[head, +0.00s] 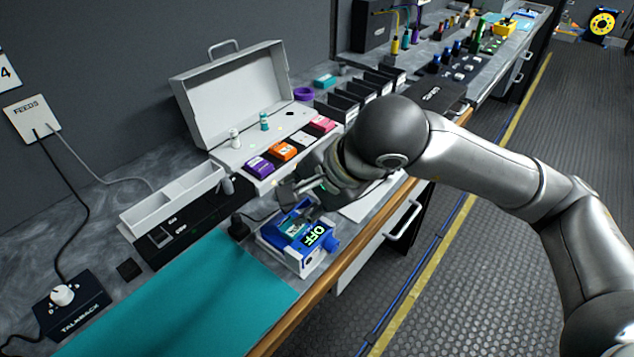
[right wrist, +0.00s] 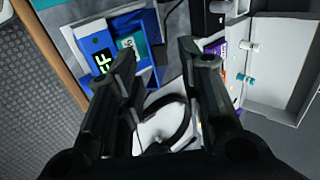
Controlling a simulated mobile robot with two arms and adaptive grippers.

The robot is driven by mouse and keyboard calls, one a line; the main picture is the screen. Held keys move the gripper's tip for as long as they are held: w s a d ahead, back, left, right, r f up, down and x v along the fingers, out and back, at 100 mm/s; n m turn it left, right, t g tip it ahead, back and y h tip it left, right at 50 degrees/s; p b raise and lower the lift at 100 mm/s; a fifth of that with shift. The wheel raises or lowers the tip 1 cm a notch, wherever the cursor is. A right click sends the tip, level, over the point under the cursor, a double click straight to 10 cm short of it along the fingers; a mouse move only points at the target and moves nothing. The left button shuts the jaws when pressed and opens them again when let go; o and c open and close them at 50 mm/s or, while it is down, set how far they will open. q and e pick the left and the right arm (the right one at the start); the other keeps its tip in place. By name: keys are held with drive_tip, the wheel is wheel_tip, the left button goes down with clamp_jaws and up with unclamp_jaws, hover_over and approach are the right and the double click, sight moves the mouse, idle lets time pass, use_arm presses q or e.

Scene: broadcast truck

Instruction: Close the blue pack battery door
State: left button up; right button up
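The blue pack (head: 327,243) sits in a white cradle (head: 309,268) near the bench's front edge, its display reading OFF. A teal block (head: 297,228) shows in the pack beside the display; the right wrist view also shows the teal block (right wrist: 128,42) and the blue pack (right wrist: 93,42). The blue edge beside the teal block may be the battery door; I cannot clearly make out its angle. My right gripper (head: 304,190) is just beyond the pack. In the right wrist view its fingers (right wrist: 158,58) are apart with nothing held between them. My left gripper is out of view.
A teal mat (head: 205,295) lies left of the pack. An open white case (head: 230,95) with coloured packs (head: 284,150) in front stands behind. A white tray (head: 172,198) and a talkback box (head: 70,305) are at left. The aisle floor is clear.

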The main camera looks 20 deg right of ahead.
drive_tip(key=v, duration=0.9)
drive_tip(key=shift+o, duration=0.4)
drive_tip(key=shift+s, duration=0.1)
